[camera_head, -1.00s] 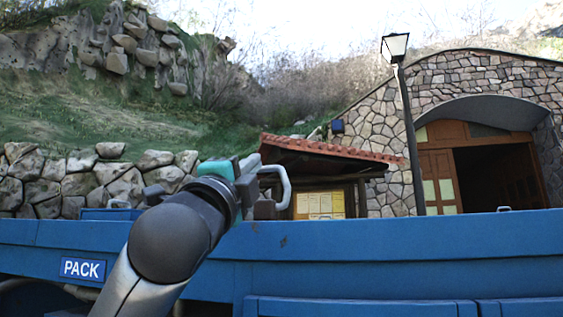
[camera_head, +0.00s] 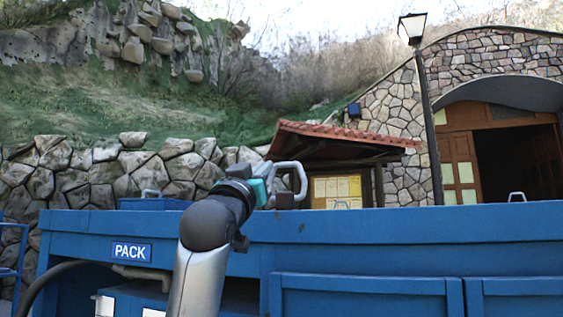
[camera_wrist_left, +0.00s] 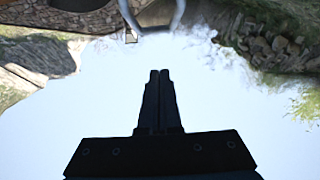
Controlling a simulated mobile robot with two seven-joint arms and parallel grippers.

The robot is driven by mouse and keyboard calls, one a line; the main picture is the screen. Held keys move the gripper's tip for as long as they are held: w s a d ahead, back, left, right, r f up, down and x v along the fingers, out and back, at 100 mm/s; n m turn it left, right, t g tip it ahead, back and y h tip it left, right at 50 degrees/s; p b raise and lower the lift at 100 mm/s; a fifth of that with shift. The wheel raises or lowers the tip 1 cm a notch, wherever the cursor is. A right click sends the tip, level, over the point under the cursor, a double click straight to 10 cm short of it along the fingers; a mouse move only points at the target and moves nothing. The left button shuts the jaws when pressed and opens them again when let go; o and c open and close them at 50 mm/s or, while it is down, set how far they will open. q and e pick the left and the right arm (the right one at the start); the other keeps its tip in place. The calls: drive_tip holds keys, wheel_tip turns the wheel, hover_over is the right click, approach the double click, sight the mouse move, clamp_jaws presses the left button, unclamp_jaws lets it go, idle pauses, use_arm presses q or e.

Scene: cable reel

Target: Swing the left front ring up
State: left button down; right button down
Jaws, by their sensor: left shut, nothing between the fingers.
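The left front ring (camera_head: 302,180) is a grey metal loop on a dark mount (camera_head: 286,201) at the blue top edge. It stands raised above that edge, leaning a little. In the left wrist view its two pale legs (camera_wrist_left: 177,15) show at the top, beyond the fingertips. My left gripper (camera_head: 260,190), with teal parts, is close beside the ring's left side in the head view, partly hidden by my wrist. In the left wrist view its dark fingers (camera_wrist_left: 160,74) are together with nothing between them, apart from the ring. My right gripper is not in view.
The blue structure (camera_head: 400,240) with a PACK sign (camera_head: 131,252) spans the front. Another grey ring (camera_head: 516,197) stands at the right. A blue box with a handle (camera_head: 152,201) is behind at left. A lamp post, noticeboard shelter and stone building lie beyond.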

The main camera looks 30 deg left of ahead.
sight(280, 165)
use_arm(q)
drive_tip(key=shift+w+a+r+p, duration=0.45)
drive_tip(key=shift+w+p, duration=0.35)
drive_tip(key=shift+w, duration=0.8)
drive_tip(key=shift+w+a+r+p, duration=0.3)
drive_tip(key=shift+w+r+p, duration=0.35)
drive_tip(key=shift+w, duration=0.95)
drive_tip(key=shift+w+a+r+p, duration=0.35)
drive_tip(key=shift+w+p, duration=0.55)
drive_tip(key=shift+w, duration=0.7)
